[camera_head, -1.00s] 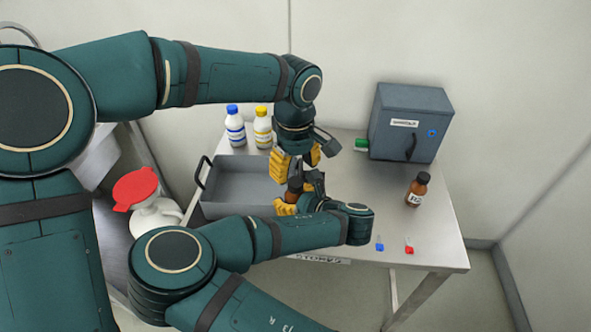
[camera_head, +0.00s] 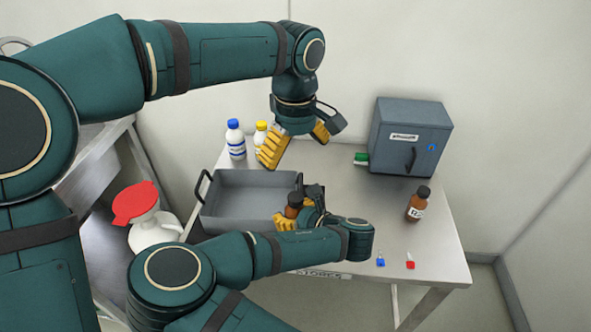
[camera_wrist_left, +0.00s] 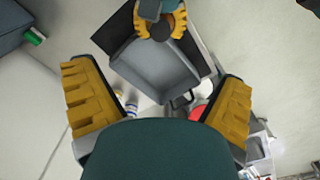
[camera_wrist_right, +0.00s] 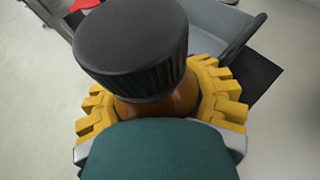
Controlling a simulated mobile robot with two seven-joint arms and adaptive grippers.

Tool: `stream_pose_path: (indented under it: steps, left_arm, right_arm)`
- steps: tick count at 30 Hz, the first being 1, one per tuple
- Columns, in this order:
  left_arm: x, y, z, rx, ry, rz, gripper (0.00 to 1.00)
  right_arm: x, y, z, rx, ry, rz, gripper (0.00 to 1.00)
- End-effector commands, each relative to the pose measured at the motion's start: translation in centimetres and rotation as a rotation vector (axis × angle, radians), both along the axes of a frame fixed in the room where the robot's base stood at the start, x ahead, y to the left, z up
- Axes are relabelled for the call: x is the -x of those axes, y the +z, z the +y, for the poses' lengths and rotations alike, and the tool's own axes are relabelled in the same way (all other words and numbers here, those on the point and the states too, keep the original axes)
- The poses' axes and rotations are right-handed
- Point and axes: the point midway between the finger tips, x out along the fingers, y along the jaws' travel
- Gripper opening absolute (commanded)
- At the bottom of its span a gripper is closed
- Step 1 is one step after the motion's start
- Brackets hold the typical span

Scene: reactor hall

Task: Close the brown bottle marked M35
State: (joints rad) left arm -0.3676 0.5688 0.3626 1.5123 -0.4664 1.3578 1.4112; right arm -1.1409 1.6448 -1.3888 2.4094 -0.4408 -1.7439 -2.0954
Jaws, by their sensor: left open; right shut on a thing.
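A brown bottle (camera_head: 293,207) with a black cap is held upright by my right gripper (camera_head: 297,214), at the front right corner of the grey tray. In the right wrist view the black cap (camera_wrist_right: 130,45) sits on the neck of the brown bottle (camera_wrist_right: 165,105), between the yellow fingers. Its label is hidden, so I cannot read M35. My left gripper (camera_head: 292,148) is open and empty, above and apart from the bottle. In the left wrist view its fingers are wide apart, and the capped bottle (camera_wrist_left: 160,28) is at the top.
Another capped brown bottle (camera_head: 418,205) stands on the table's right side, its label too small to read surely. The grey tray (camera_head: 222,215) is at left. Blue-capped (camera_head: 235,140) and yellow-capped (camera_head: 260,133) white bottles stand behind it. A grey box (camera_head: 410,137) is at back right.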

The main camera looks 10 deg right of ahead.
Motion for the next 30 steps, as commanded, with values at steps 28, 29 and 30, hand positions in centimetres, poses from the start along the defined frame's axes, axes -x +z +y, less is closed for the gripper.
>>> stream_pose_path:
  steps: [28,29,30]
  left_arm:
    - [0.0,4.0,0.1,0.003,0.0,0.002,0.97]
    - [-0.1,3.9,0.1,0.008,0.001,0.0,0.97]
    - [-0.3,3.7,0.1,0.02,0.001,-0.003,0.97]
  right_arm:
    - [0.0,0.0,0.0,-0.001,0.0,-0.001,0.0]
    - [0.0,0.0,0.0,-0.001,0.0,-0.001,0.0]
    - [0.0,0.0,0.0,-0.001,0.0,-0.001,0.0]
